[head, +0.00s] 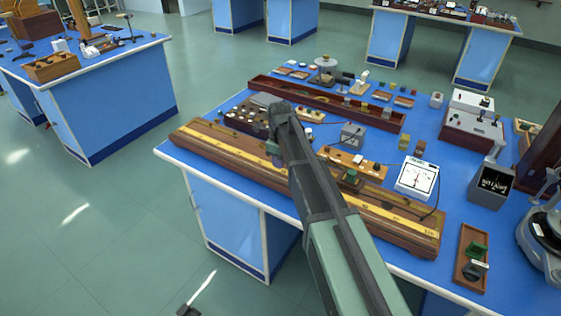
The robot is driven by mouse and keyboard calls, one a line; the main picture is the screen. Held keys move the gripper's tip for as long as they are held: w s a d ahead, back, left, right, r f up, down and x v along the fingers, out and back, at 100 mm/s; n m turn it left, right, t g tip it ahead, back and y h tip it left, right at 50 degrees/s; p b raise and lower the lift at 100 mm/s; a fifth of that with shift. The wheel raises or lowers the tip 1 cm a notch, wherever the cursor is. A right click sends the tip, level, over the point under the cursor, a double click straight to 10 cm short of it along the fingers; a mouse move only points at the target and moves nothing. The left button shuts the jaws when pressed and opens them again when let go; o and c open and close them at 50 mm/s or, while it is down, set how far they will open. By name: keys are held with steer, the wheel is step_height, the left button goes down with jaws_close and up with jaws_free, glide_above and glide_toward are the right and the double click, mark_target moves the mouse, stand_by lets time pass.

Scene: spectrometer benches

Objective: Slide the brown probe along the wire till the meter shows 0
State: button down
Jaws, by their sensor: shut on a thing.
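The long wooden wire board (225,147) with its yellow scale lies along the near edge of the blue bench. The wire itself is too thin to make out. The white meter (417,179) stands behind the board's right part; its needle reading is too small to tell. My arm reaches across the board from the lower right. My gripper (274,150) is at its far end, over the board left of its middle, and mostly hidden by my wrist. It is shut on what seems to be the brown probe, which is largely hidden.
A long dark red tray (380,117) lies behind the board. A grey block (352,136) and a wooden strip (350,162) with small parts stand between board and tray. A dark box reading NO LIGHT (492,184) stands to the right. The board's front side is clear.

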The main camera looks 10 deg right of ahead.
mark_target(280, 179)
steer(key=shift+w+a+r, duration=0.1)
steer(key=shift+w+a, duration=0.15)
steer(key=shift+a, duration=0.2)
steer(key=shift+s+d, duration=0.2)
steer(key=shift+d+f, duration=0.1)
steer(key=shift+f, duration=0.1)
step_height(280, 179, down, 6)
steer(key=b, duration=0.6)
steer(key=shift+r, duration=0.25)
steer(key=shift+r, duration=0.1)
steer(key=shift+s+f+b, duration=0.25)
steer(key=shift+s+b, duration=0.05)
steer(key=shift+s, duration=0.15)
stand_by(1.8)
stand_by(1.0)
